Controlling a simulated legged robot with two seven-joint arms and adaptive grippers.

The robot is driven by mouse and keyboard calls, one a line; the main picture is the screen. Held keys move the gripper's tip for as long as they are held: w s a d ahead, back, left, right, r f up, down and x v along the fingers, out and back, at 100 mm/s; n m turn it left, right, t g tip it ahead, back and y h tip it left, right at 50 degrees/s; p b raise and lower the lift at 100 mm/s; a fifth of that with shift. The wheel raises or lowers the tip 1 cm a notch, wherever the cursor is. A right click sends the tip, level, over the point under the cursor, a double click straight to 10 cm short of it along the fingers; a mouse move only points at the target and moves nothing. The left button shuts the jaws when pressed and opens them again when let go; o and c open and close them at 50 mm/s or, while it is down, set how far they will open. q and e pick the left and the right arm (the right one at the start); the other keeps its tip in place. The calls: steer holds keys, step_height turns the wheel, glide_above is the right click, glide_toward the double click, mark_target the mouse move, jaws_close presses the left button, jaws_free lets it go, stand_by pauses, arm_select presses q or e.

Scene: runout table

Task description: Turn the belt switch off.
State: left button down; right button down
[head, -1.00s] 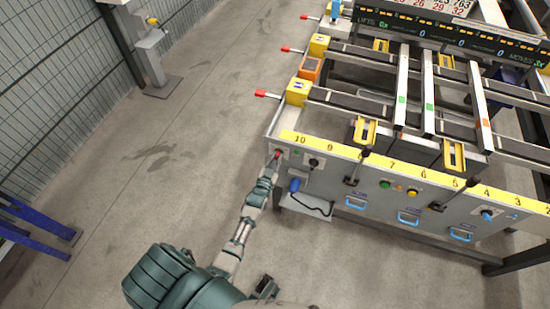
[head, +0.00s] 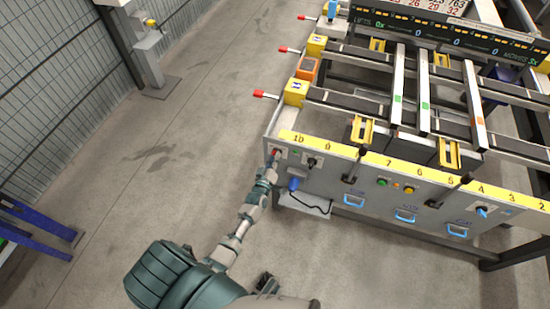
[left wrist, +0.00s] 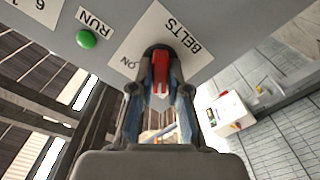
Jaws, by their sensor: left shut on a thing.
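The belt switch (left wrist: 160,70) is a red handle on a plate marked BELTS in the left wrist view, with the word ON beside it. In the head view it is a small red spot (head: 276,152) at the left end of the table's grey front panel. My left gripper (left wrist: 159,85) is shut on the red handle, one finger on each side. It also shows in the head view (head: 272,162), reaching up to the panel from below. The fingers hide part of the switch plate. I do not see my right gripper.
A green RUN lamp (left wrist: 86,39) sits beside the switch plate. A black knob (head: 311,162), lever handles and blue pull handles (head: 353,201) line the grey panel (head: 335,180) to the right. Open floor (head: 170,180) lies to the left.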

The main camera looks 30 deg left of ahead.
arm_select(q)
steer(key=shift+a+n, duration=0.15)
steer(key=shift+n, duration=0.45)
steer(key=c, duration=1.1)
jaws_free()
steer(key=shift+s+a, duration=0.1)
steer(key=shift+c, duration=0.2)
steer(key=v, duration=1.2)
